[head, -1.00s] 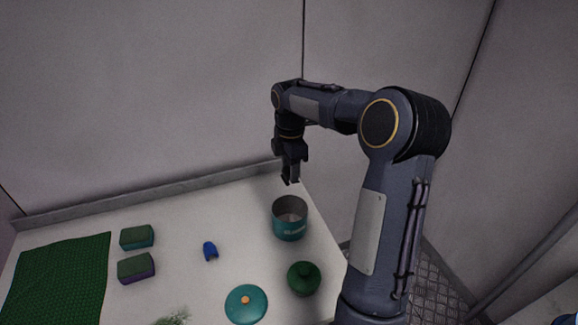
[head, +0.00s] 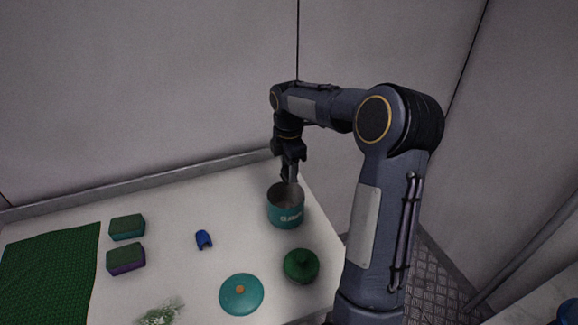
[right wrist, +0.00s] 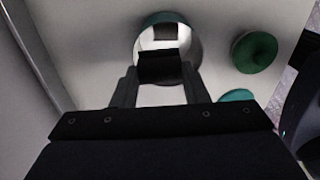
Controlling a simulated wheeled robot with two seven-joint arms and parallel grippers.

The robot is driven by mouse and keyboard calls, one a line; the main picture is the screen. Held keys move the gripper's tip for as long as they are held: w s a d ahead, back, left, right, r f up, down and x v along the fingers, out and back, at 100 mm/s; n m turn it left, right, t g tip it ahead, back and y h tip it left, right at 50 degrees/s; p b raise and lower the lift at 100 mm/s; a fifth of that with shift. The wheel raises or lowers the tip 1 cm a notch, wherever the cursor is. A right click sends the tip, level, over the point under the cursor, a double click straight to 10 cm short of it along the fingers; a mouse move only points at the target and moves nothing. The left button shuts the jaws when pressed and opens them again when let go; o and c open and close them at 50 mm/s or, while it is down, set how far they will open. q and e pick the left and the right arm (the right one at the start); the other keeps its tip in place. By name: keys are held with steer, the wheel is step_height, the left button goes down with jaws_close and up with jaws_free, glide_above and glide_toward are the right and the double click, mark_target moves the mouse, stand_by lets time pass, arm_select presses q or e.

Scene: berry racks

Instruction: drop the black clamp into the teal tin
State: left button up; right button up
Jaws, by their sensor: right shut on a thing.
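The teal tin (head: 286,208) stands upright and open on the white table near its right edge. My right gripper (head: 289,175) points down right over the tin's mouth. In the right wrist view its two fingers (right wrist: 160,80) are shut on the black clamp (right wrist: 160,68), which shows against the tin's bright inside (right wrist: 183,42). A second dark patch shows inside the tin; I cannot tell whether it is a reflection, a shadow or a thing. In the head view the clamp is too dark to tell from the fingers. My left gripper is not in view.
A teal lid with an orange knob (head: 241,294) and a round green thing (head: 301,266) lie in front of the tin. A blue clamp (head: 204,240), two sponges (head: 126,259), a green mat (head: 50,270) and a leafy plant (head: 160,312) are to the left.

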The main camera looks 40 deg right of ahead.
steer(key=o, duration=1)
step_height(320, 180, up, 8)
steer(key=shift+f, duration=0.1)
